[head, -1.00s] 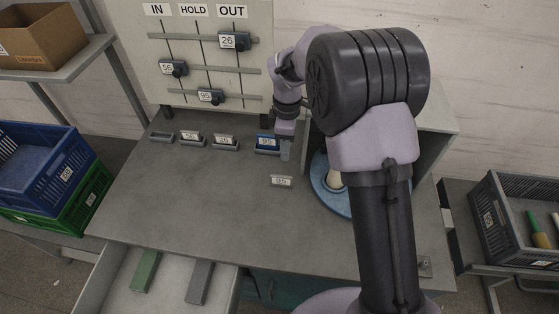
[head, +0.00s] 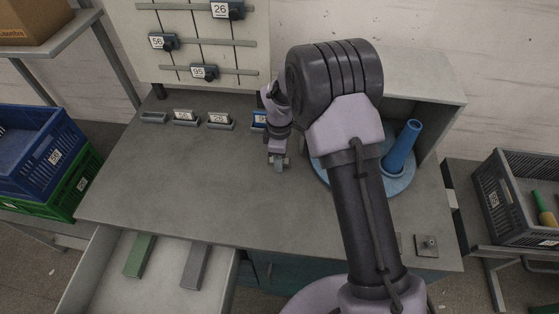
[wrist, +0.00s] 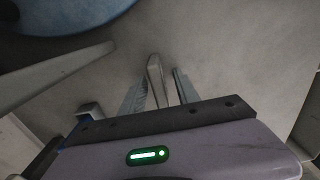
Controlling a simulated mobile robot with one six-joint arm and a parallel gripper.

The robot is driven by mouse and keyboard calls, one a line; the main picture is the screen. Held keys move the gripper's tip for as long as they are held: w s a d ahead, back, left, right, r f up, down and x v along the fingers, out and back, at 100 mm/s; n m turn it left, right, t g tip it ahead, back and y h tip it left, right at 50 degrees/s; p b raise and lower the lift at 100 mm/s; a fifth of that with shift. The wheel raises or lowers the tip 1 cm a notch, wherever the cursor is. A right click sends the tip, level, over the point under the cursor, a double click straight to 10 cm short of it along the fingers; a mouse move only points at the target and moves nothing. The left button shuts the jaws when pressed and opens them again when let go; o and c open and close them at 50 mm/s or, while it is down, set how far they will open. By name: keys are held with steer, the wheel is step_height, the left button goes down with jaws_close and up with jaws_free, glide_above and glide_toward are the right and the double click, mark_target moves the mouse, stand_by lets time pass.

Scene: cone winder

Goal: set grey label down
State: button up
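My gripper (head: 279,164) is low over the middle of the grey table, its fingers pointing down. In the wrist view my gripper (wrist: 160,92) has its two fingers apart, with the narrow grey label (wrist: 156,78) between them, seen edge-on. The label lies nearer the left finger, and a gap shows on its right. In the head view my gripper hides the label. Whether its base rests flat on the table is hard to tell.
The board (head: 200,45) rises at the back. A blue disc with a cone (head: 402,147) is to the right. An open drawer (head: 220,285) is in front. The table's left-middle is clear.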

jaws_close()
steer(key=shift+r, duration=0.1)
